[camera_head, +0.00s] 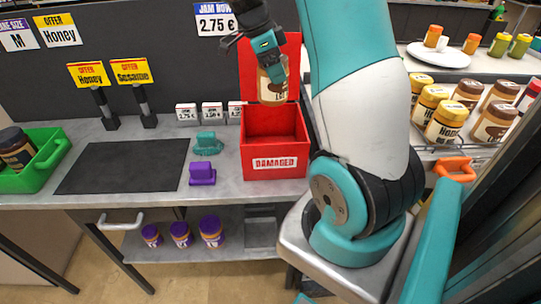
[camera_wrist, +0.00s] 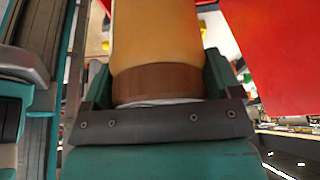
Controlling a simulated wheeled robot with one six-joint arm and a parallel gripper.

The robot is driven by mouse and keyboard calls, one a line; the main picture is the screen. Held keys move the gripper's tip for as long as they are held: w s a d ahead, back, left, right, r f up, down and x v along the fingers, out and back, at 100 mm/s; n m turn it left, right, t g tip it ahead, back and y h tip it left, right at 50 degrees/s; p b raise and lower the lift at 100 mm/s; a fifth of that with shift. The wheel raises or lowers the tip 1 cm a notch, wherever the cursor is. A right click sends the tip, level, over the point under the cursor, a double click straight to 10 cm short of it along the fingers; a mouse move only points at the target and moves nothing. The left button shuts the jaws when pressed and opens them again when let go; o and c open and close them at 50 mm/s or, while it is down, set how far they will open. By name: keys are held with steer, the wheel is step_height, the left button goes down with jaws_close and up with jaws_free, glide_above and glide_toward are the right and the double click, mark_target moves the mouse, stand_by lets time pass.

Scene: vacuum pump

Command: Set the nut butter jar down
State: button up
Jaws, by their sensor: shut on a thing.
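My gripper (camera_head: 268,56) is shut on the nut butter jar (camera_head: 272,84), which has a tan body and a label with dark print. The jar is in the air over the red box (camera_head: 274,165) marked "DAMAGED", in front of its raised red lid (camera_head: 251,50). In the wrist view the jar (camera_wrist: 156,35) fills the middle, with a brown band (camera_wrist: 157,83) near my gripper (camera_wrist: 158,95). Its far end is out of that view. The open box looks empty, though part of its floor is hidden.
A black mat (camera_head: 122,166) lies bare on the counter. A green crate (camera_head: 45,160) holds a dark-lidded jar at the left. Teal (camera_head: 208,143) and purple (camera_head: 202,174) items lie left of the box. Several jars stand on the right shelf. Purple-lidded jars stand below the counter.

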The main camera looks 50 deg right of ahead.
step_height(320, 180, down, 20)
steer(key=p, duration=0.3)
steer(key=shift+r, duration=0.1)
